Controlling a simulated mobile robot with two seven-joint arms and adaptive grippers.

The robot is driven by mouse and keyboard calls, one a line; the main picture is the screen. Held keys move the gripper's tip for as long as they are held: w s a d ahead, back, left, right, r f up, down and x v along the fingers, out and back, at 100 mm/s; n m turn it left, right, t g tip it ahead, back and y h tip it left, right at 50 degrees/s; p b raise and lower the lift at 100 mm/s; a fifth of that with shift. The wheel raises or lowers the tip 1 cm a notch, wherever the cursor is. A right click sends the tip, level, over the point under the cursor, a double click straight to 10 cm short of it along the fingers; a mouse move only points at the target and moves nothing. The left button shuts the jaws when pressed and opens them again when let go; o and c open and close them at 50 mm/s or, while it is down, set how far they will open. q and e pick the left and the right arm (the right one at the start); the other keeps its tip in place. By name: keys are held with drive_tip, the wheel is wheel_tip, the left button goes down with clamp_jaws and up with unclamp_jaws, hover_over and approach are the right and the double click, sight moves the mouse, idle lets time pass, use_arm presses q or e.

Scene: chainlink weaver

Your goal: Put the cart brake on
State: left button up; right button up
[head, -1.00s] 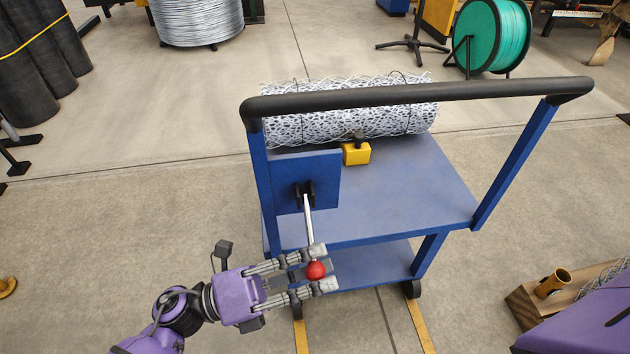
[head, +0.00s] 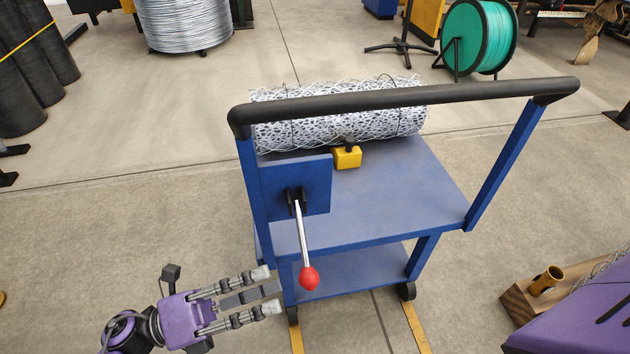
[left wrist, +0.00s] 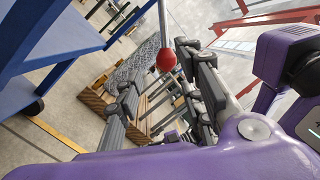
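The blue cart (head: 400,190) stands in the middle of the head view with a black push handle (head: 400,97). Its brake lever (head: 303,235) is a silver rod with a red knob (head: 308,278), pivoting on a blue side plate (head: 318,180) and pointing down toward me. My left gripper (head: 272,290) is open and empty, to the left of the knob and apart from it. In the left wrist view the red knob (left wrist: 166,60) shows beyond the spread fingers (left wrist: 165,100). My right gripper is not in view; only a purple part of me shows at lower right.
A wire mesh roll (head: 340,115) and a yellow block (head: 347,158) lie on the cart's top deck. A wooden crate (head: 530,300) stands at right. A green reel (head: 480,38) and a wire coil (head: 188,22) are farther back.

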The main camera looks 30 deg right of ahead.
use_arm(q)
drive_tip(key=shift+v, duration=2)
